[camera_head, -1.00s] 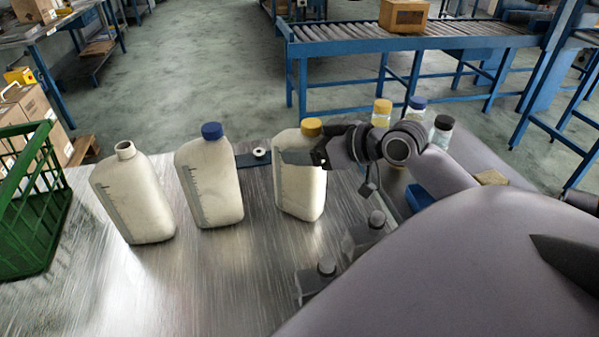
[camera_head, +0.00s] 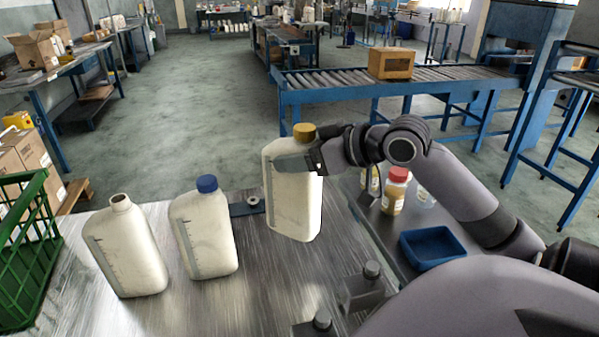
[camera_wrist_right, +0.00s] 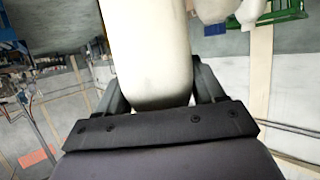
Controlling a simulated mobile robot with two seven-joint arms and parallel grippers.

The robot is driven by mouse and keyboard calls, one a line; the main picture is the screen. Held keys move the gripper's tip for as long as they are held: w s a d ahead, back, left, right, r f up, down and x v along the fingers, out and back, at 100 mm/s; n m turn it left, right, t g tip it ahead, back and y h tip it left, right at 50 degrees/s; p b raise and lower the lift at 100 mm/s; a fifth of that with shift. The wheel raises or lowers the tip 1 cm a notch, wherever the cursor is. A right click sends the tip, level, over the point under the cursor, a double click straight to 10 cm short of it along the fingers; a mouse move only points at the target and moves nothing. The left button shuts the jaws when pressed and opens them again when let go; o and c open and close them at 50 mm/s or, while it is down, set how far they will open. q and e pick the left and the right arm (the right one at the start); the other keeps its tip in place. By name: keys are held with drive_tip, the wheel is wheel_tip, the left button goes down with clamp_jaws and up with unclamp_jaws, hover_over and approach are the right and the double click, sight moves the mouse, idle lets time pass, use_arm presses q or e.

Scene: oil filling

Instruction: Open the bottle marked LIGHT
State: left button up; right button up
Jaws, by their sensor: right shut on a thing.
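My right gripper (camera_head: 302,162) is shut on the upper body of a white bottle with a yellow cap (camera_head: 304,131). This bottle (camera_head: 294,205) is upright and looks raised a little above the metal table. In the right wrist view, its pale body (camera_wrist_right: 155,50) sits between the two fingers. A white bottle with a blue cap (camera_head: 205,235) stands to its left on the table. Farther left stands a white bottle without a cap (camera_head: 128,250). I cannot read a LIGHT mark on any bottle. My left gripper is not in view.
A green crate (camera_head: 35,240) is at the left edge. Grey knobbed fixtures (camera_head: 372,285) are at the table's front right. A side bench holds a blue tray (camera_head: 432,248) and a red-capped jar (camera_head: 394,192). A roller conveyor (camera_head: 350,82) stands behind.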

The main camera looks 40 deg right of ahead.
drive_tip(key=shift+r, duration=0.3)
drive_tip(key=o, duration=0.9)
drive_tip(key=shift+c, duration=0.2)
drive_tip(key=c, duration=0.9)
